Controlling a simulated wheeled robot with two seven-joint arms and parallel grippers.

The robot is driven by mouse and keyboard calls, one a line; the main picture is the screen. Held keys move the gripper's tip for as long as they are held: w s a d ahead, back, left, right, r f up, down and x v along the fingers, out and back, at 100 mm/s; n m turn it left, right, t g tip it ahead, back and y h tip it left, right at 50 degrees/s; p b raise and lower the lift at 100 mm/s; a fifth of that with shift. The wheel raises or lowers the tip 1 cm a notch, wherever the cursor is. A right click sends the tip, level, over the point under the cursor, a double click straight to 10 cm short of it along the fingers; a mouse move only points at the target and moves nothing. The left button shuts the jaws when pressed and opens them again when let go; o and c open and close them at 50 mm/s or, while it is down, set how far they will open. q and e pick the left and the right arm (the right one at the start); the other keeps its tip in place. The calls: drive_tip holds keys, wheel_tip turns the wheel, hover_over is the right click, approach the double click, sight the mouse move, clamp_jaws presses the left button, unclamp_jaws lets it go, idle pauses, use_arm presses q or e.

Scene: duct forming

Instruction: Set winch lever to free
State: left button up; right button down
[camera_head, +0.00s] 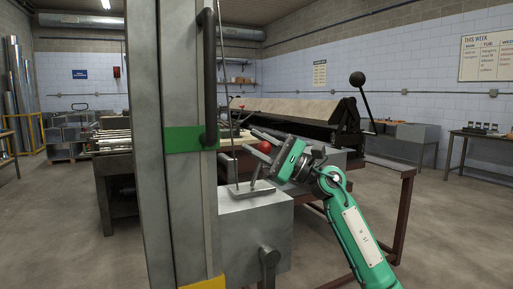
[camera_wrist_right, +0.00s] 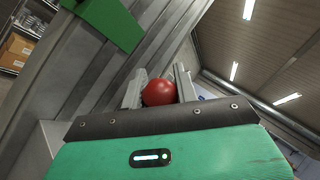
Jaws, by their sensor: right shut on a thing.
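The winch lever is a short metal rod that rises from a flat plate on top of a grey box (camera_head: 256,237). Its red ball knob (camera_head: 264,147) sits at my right gripper (camera_head: 262,142), whose green arm comes in from the right. In the right wrist view the red knob (camera_wrist_right: 159,92) lies between the two pale fingers of the right gripper (camera_wrist_right: 159,88), which are shut on it. The lever's rod is hidden in the right wrist view. My left gripper does not show in either view.
A tall grey metal column (camera_head: 176,70) with a green band (camera_head: 185,139) and a dark handle (camera_head: 209,75) stands just left of the lever. A dark crank (camera_head: 269,262) is on the box's front. A long bench machine with a black ball arm (camera_head: 357,79) stands behind.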

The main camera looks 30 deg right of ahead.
drive_tip(key=shift+a+f, duration=0.1)
drive_tip(key=shift+f, duration=0.1)
drive_tip(key=c, duration=1.5)
unclamp_jaws()
drive_tip(key=o, duration=0.4)
drive_tip(key=shift+r, duration=0.1)
drive_tip(key=shift+o, duration=0.2)
drive_tip(key=shift+s, duration=0.1)
drive_tip(key=shift+s+d+f, duration=0.15)
drive_tip(key=shift+d+f, duration=0.05)
drive_tip(key=shift+d, duration=0.15)
use_arm(q)
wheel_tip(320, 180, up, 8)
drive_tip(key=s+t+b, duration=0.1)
drive_tip(key=b, duration=0.2)
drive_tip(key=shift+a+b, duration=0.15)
drive_tip(key=shift+b, duration=0.2)
use_arm(e)
drive_tip(key=v, duration=1.3)
drive_tip(key=shift+d, duration=0.1)
